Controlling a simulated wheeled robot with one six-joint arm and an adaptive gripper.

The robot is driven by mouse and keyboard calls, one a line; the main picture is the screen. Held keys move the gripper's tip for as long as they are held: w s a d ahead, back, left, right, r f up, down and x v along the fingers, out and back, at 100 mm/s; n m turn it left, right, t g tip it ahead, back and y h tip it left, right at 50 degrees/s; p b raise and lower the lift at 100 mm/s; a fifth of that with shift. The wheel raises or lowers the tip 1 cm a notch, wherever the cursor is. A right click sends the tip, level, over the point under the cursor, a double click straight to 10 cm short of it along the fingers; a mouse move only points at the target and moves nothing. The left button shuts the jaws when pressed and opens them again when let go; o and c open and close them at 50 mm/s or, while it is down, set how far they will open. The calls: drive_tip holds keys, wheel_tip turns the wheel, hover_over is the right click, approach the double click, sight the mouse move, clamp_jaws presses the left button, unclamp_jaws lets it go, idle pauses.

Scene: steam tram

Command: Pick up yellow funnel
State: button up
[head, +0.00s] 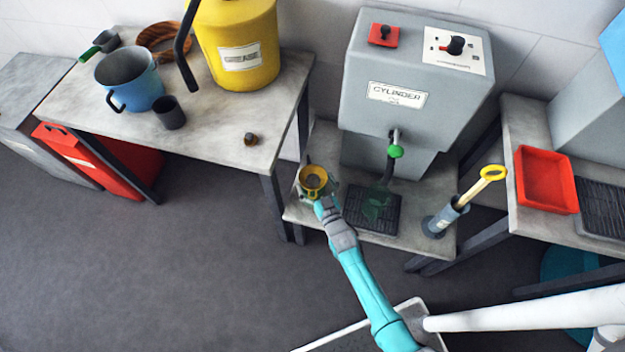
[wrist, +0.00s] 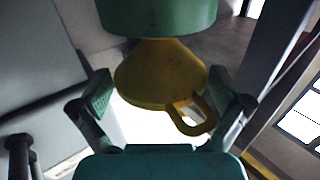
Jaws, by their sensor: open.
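The yellow funnel (head: 313,176) stands mouth up at the left end of the low bench under the grey cylinder unit. The wrist view looks upside down; there the funnel's cone (wrist: 150,72) and its loop handle (wrist: 192,118) show. Its narrow end meets a green round vessel (wrist: 155,15) and seems to sit in it. My gripper (head: 321,197) is at the funnel in the head view. In the wrist view my gripper (wrist: 161,94) is open, one finger on each side of the funnel, with gaps visible. My gripper partly hides the vessel in the head view.
The grey cylinder unit (head: 412,92) with a green-handled tap (head: 395,151) stands behind. A black drip grate (head: 372,210) lies right of the funnel. A grey holder (head: 441,220) with a yellow-handled tool is farther right. The left table (head: 217,135) holds a yellow grease can (head: 238,45) and blue mug (head: 130,78).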

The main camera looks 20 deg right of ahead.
sight(315, 185)
drive_tip(key=c, duration=0.8)
drive_tip(key=shift+r, duration=5)
drive_tip(key=shift+s+r, duration=0.1)
drive_tip(key=shift+r, duration=1.35)
